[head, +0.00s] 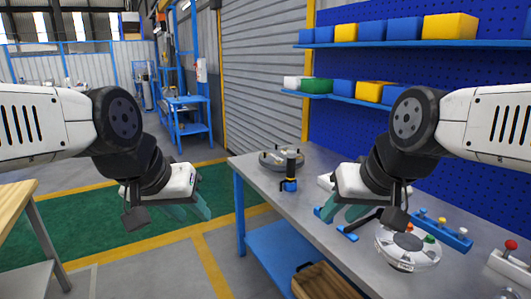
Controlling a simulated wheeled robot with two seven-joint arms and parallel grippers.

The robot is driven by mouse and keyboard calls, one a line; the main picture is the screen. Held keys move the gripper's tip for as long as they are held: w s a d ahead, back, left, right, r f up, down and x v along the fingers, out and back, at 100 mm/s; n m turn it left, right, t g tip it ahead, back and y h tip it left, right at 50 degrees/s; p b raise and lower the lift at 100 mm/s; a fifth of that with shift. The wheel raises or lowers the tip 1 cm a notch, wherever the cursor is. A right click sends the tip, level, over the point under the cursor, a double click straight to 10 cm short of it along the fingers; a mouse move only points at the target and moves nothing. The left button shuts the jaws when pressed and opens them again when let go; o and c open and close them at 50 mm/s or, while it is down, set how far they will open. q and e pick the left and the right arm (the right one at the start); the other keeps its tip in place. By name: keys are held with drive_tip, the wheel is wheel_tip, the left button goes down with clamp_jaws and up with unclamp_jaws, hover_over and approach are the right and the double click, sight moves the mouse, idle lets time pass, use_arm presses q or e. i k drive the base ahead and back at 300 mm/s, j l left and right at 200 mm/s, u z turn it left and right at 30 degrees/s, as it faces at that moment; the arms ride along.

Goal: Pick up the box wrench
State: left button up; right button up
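A dark bar-like tool (366,220) with a blue part at its near end lies on the grey workbench (262,178), partly behind my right gripper; it may be the box wrench, but I cannot tell for sure. My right gripper (342,211) hangs above the bench, with its teal fingers apart and nothing seen between them. My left gripper (196,214) is over the floor, left of the bench, with its teal fingers apart and empty. A round grey flanged shell (408,249) sits on the bench to the right of my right gripper.
A black and blue upright tool (290,172) and another round grey part (270,160) stand at the bench's far end. A blue block with coloured knobs (441,232) and a red-button box (510,261) are at the right. A wooden crate (322,282) is below. Blue shelves (460,43) hold bins.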

sight(379, 211)
drive_tip(key=i+l+z, duration=0.5)
drive_tip(key=z, duration=0.3)
drive_tip(key=i+j, duration=0.05)
drive_tip(key=i, duration=0.05)
